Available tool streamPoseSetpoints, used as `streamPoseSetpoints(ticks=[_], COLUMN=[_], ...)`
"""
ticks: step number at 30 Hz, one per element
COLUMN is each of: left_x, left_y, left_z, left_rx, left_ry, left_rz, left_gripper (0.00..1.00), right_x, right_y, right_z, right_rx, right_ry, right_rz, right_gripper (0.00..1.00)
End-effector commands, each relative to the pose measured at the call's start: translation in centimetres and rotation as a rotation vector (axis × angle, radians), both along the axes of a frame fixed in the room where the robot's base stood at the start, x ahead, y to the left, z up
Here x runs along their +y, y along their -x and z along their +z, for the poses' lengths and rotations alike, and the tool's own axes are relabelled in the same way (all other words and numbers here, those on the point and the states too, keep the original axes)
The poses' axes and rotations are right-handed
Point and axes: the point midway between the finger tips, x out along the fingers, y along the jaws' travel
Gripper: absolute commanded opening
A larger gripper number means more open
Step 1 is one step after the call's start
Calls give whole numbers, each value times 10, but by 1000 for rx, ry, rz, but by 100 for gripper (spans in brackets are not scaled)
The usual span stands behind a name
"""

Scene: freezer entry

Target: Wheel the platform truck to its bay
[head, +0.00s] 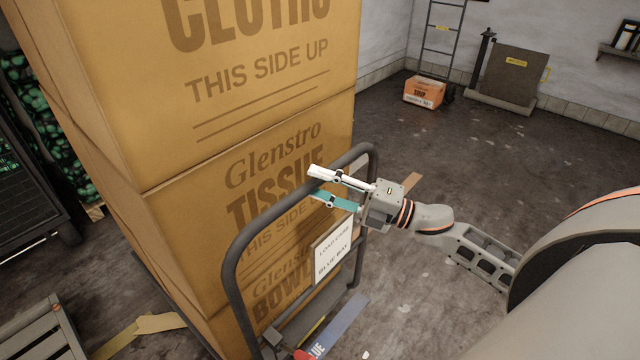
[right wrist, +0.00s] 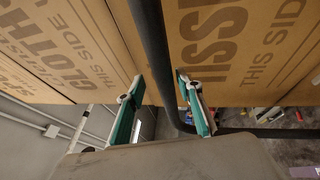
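The platform truck's dark tubular handle (head: 237,262) stands in the middle of the head view, and the bar also shows in the right wrist view (right wrist: 153,50). A stack of brown cartons (head: 240,125) rises behind it, hiding most of the deck. A white card (head: 333,250) on the handle reads "LOAD CARD" and "BLUE BAY". My right gripper (head: 325,187) is at the top bar. In the right wrist view its fingers (right wrist: 160,100) are apart, one on each side of the bar, with gaps visible. My left gripper is not in view.
A blue floor strip (head: 340,325) lies by the truck's base, its lettering partly hidden. A slatted wooden thing (head: 38,332) and a dark rack (head: 30,180) stand left. An orange-white box (head: 424,92) and a grey upright panel (head: 513,75) stand by the back wall. Floor right of the truck is largely clear.

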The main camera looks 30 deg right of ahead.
Motion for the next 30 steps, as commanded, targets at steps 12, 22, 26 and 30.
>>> streamPoseSetpoints(ticks=[12,22,26,30], left_x=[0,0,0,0], left_y=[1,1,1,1], left_z=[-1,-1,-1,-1], left_rx=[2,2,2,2], left_ry=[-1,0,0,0], left_rz=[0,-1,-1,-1], left_gripper=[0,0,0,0], right_x=[-21,-62,-73,-79], right_y=[22,67,78,85], right_z=[-10,-20,-22,-23], right_rx=[7,6,4,1], right_ry=[4,1,0,0], right_rz=[-2,-2,-1,0], right_gripper=[36,36,36,36])
